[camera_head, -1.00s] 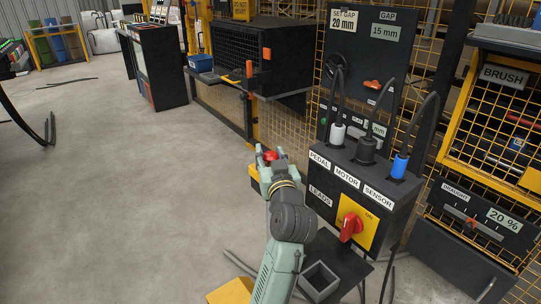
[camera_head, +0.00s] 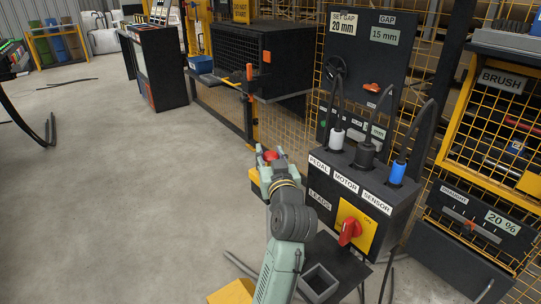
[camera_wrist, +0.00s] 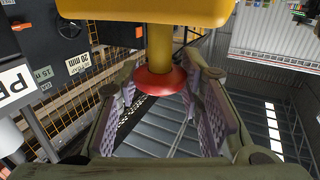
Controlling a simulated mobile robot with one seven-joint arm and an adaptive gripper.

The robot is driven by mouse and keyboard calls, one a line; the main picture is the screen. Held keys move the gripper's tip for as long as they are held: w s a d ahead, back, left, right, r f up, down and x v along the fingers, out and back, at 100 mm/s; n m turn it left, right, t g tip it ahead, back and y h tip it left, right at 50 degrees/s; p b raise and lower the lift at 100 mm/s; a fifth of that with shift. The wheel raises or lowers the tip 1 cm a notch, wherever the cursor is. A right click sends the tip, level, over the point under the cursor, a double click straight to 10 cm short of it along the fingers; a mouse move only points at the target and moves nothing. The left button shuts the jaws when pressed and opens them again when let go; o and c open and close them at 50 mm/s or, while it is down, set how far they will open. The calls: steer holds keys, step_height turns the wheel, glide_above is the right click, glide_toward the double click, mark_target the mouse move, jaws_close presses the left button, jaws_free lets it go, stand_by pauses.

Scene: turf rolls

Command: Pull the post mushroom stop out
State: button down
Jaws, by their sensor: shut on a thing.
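The red mushroom stop (camera_head: 270,155) sits at the yellow post box (camera_head: 255,177), left of the leads cabinet. In the wrist view the red head (camera_wrist: 160,82) shows at the end of a thick yellow neck (camera_wrist: 172,45), which joins the yellow box (camera_wrist: 150,12). My gripper (camera_head: 267,161) is at the stop, its fingers on either side of the head. In the wrist view my gripper (camera_wrist: 165,96) is shut on the head between its ribbed pads. The exact pad contact is partly hidden.
The black cabinet (camera_head: 335,205) with pedal, motor and sensor plugs and a red switch (camera_head: 350,231) stands close on the right. A grey open bin (camera_head: 319,281) is in front of it. Yellow mesh fencing (camera_head: 295,125) runs behind. The floor (camera_head: 150,190) on the left is clear.

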steer(key=c, duration=1.4)
jaws_free()
steer(key=shift+r, duration=0.35)
steer(key=o, duration=0.3)
steer(key=shift+f, duration=0.15)
steer(key=shift+o, duration=0.2)
steer(key=s+d, duration=0.1)
steer(key=s, duration=0.6)
steer(key=shift+s+d, duration=0.15)
steer(key=shift+s, duration=0.1)
